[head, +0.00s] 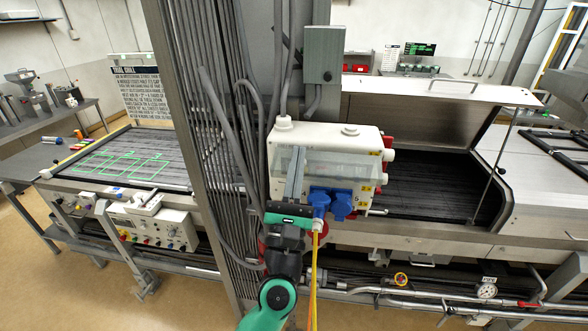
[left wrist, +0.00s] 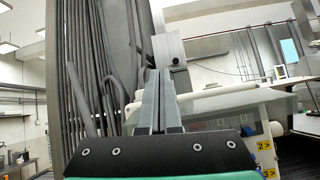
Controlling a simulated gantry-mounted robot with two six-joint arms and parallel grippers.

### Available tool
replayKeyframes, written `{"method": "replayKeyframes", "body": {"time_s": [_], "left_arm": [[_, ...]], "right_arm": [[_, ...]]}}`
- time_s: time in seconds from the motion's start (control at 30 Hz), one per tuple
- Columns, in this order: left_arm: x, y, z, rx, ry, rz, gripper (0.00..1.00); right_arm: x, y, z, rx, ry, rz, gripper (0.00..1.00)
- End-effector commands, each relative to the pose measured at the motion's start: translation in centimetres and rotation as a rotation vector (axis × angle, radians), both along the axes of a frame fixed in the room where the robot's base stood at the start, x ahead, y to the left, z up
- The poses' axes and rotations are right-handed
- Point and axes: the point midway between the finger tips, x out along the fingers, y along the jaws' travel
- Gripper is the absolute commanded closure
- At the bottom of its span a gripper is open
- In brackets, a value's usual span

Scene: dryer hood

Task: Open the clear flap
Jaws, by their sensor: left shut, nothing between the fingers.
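The clear flap (head: 335,164) covers the upper front of a white electrical box (head: 338,137) in the middle of the head view. It looks closed, lying against the box front. My left gripper (head: 297,150) points upward in front of the box, its two grey fingers together and empty. The fingertips overlap the left part of the flap; I cannot tell whether they touch it. In the left wrist view the shut fingers (left wrist: 160,74) stand in front of the white box (left wrist: 255,125), which hides partly behind the gripper. My right gripper is not in view.
Two blue plugs (head: 331,203) sit below the flap, right of my gripper, with a yellow cable (head: 314,270) hanging down. A bundle of grey conduits (head: 215,110) stands left of the box. A grey junction box (head: 324,54) is above it.

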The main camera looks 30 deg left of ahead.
Motion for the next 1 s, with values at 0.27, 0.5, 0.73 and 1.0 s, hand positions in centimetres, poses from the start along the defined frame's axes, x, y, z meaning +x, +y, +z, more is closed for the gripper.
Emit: {"method": "replayKeyframes", "body": {"time_s": [0.27, 0.5, 0.73, 1.0], "left_arm": [[-2.3, -1.0, -2.5, -0.002, -0.001, -0.010, 1.00], [-7.8, -3.0, -0.9, -0.001, 0.001, -0.011, 1.00], [-10.2, -3.7, -0.6, 0.001, 0.000, -0.007, 1.00], [-10.6, -1.6, -1.4, 0.006, 0.054, 0.131, 1.00]], "right_arm": [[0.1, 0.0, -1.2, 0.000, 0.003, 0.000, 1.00], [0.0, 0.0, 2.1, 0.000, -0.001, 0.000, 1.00], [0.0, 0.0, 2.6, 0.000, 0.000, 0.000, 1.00], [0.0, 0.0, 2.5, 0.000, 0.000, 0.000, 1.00]]}}
